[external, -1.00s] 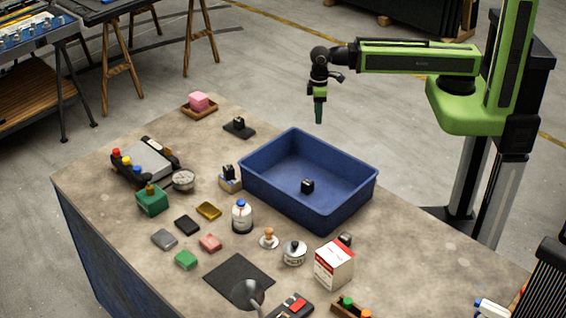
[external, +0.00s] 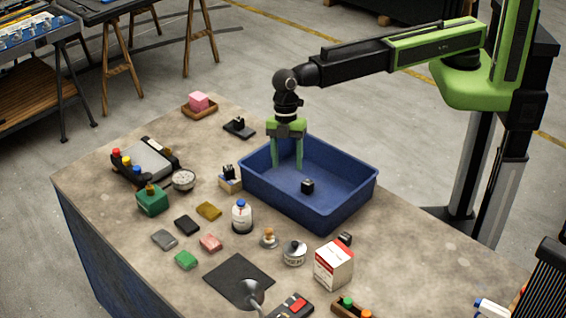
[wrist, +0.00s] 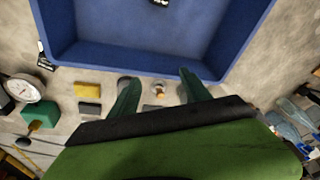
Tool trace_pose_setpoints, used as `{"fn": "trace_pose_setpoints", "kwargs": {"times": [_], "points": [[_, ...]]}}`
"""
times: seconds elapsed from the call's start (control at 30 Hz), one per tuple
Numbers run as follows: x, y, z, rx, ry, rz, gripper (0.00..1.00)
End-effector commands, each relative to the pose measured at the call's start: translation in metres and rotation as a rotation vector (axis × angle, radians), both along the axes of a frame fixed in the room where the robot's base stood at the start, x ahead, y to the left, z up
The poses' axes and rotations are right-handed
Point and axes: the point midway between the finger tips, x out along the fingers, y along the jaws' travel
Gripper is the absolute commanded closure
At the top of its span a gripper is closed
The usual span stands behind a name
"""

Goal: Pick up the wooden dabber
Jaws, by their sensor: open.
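The wooden dabber (external: 269,238), a small tan knob on a pale round base, stands upright on the workbench (external: 215,262) between the blue-capped bottle and a round tin. In the wrist view the dabber (wrist: 159,89) shows small between my two fingers, well beyond them. My gripper (external: 287,165) is open and empty, pointing down over the left part of the blue bin (external: 361,192). It is behind the dabber in the external view and apart from it. Its green fingers (wrist: 158,78) show in the wrist view.
The blue bin holds a black block (external: 307,186). The bottle (external: 242,217) is left of the dabber. The tin (external: 294,253) and a red-white box (external: 334,264) are to its right. A black mat (external: 236,277) lies in front, with coloured blocks to the left.

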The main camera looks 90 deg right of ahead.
Motion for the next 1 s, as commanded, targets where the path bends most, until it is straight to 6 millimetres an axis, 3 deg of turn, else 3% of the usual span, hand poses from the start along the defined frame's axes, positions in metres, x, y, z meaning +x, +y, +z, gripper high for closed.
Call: {"fn": "trace_pose_setpoints", "kwargs": {"times": [0.03,0.1,0.2,0.4,0.53,1.0], "points": [[0.023,0.034,0.001,0.038,-0.028,0.075,0.44],[0.038,0.064,0.004,0.086,-0.067,0.166,0.44],[0.049,0.089,0.008,0.125,-0.104,0.243,0.44],[0.051,0.096,0.008,0.139,-0.12,0.272,0.44],[0.051,0.099,-0.006,0.138,-0.119,0.271,0.44],[0.052,0.135,-0.1,0.137,-0.118,0.269,0.44]]}}
